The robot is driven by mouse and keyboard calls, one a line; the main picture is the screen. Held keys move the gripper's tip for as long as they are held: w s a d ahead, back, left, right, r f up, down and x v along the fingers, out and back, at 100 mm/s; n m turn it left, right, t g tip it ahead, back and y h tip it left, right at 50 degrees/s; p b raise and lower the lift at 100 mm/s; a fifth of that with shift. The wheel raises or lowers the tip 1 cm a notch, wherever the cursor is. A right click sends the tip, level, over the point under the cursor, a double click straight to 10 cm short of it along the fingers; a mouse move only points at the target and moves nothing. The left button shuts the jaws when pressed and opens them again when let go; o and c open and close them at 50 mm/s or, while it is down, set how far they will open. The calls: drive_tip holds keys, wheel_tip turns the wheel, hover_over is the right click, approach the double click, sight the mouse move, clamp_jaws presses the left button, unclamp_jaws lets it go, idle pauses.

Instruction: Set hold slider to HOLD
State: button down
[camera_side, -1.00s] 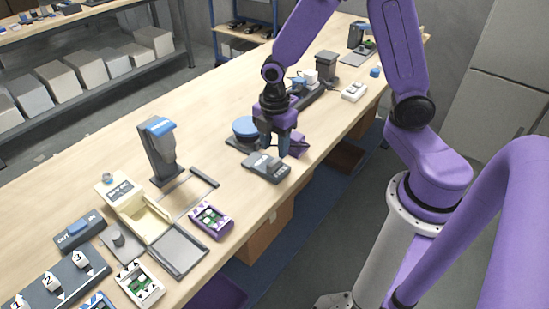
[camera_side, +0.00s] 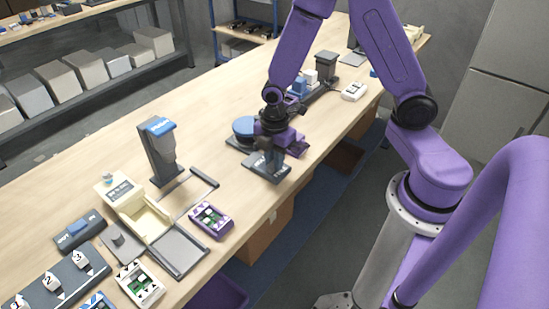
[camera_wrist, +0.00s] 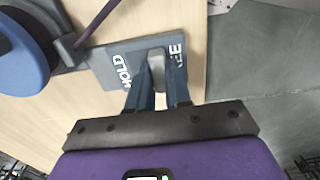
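The hold slider is a flat dark grey plate (camera_wrist: 103,68) with white lettering, seen in the wrist view. HOLD is readable at its left; at its right only the letters EE show. A lighter grey knob (camera_wrist: 157,64) stands between them, nearer the EE end. My gripper (camera_wrist: 158,82) has one blue-grey finger on each side of the knob. Whether the fingers press on it cannot be told. In the side view my gripper (camera_side: 267,160) is down at the plate (camera_side: 262,172) and hides most of it.
A round blue-topped device (camera_side: 243,127) is just behind the slider, close to my gripper; it also shows in the wrist view (camera_wrist: 18,55). A purple-framed module (camera_side: 211,221) lies to the left, near the table's front edge. A white switch box (camera_side: 354,91) is to the right.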

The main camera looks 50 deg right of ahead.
drive_tip(key=shift+w, duration=1.55)
drive_tip(key=c, duration=1)
unclamp_jaws()
drive_tip(key=shift+w, duration=0.1)
drive_tip(key=shift+c, duration=0.2)
wheel_tip(320, 180, up, 18)
drive_tip(key=shift+f, duration=0.25)
drive_tip(key=s+a+f+m, duration=0.1)
drive_tip(key=s+m, duration=0.4)
drive_tip(key=s, duration=1.8)
drive_tip(key=shift+a+f, duration=0.15)
drive_tip(key=shift+f, duration=0.25)
